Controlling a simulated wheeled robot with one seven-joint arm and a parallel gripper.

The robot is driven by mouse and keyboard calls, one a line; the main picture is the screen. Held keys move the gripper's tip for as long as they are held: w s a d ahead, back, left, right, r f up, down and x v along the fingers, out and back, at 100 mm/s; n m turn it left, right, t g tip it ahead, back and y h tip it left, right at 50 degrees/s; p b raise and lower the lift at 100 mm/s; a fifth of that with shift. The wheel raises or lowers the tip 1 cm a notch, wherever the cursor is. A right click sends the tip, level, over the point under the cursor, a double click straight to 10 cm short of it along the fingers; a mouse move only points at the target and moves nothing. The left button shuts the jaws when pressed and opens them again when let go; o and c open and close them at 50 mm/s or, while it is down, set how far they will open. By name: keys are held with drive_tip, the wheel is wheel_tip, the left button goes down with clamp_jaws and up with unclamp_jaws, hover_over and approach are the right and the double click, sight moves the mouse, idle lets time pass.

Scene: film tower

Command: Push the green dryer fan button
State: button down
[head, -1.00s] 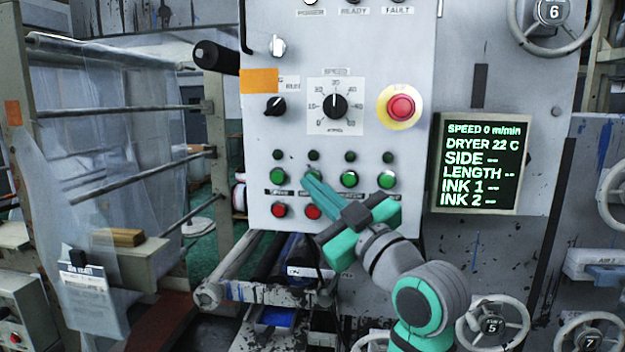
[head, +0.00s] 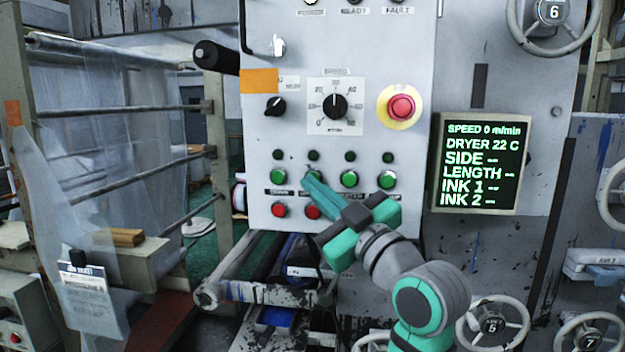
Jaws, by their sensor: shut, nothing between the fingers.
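The grey control panel (head: 262,220) faces me and carries a row of several green buttons above a pair of red ones. My gripper (head: 309,177) is shut and empty, its fingertips at the second green button (head: 314,173) from the left. The fingers hide most of that button, and I cannot tell whether they touch it. The leftmost green button (head: 278,177), the third (head: 349,179) and the fourth (head: 387,180) are in clear view. Labels under the row are small or partly covered, so I cannot read which one names the dryer fan.
Red buttons (head: 279,210) sit just below the green row. A red emergency stop (head: 401,107) on yellow and a speed dial (head: 336,106) are higher up. The screen (head: 483,163) at right reads speed 0 and dryer 22 C. A black handle (head: 216,58) juts out at upper left.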

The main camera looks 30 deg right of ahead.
drive_tip(key=shift+w+d, duration=0.1)
drive_tip(key=shift+w, duration=0.05)
idle(0.4)
drive_tip(key=shift+w+d, duration=0.15)
drive_tip(key=shift+w, duration=0.05)
drive_tip(key=shift+w+d, duration=0.25)
drive_tip(key=shift+w, duration=0.15)
idle(0.9)
drive_tip(key=shift+s, duration=0.15)
idle(0.3)
drive_tip(key=shift+s+a, duration=0.5)
drive_tip(key=shift+s, duration=0.1)
drive_tip(key=s+a, duration=0.1)
drive_tip(key=s, duration=0.1)
drive_tip(key=s+a, duration=0.1)
drive_tip(key=s, duration=0.1)
drive_tip(key=shift+a, duration=0.4)
idle(0.9)
